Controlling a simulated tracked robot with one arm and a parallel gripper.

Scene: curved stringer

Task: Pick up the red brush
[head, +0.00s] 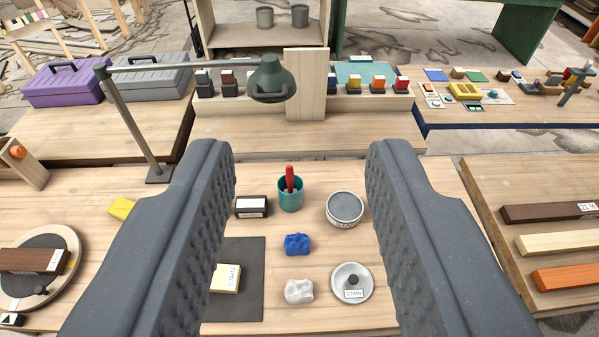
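A red brush (290,180) stands upright in a teal cup (290,195) on the wooden bench, near the middle of the view. Only its red handle shows; its lower end is hidden inside the cup. My gripper (300,185) is open, with one dark grey finger at the left and one at the right. The brush and cup appear between the fingers in the picture, farther off. Nothing is between the fingertips that I can see held.
Beside the cup are a dark labelled box (252,206) and a round tin (344,208). Nearer lie a blue cloth (297,244), a white cloth (299,291), a stain lid (352,284) and a dark mat (247,305). A green lamp (270,80) hangs behind.

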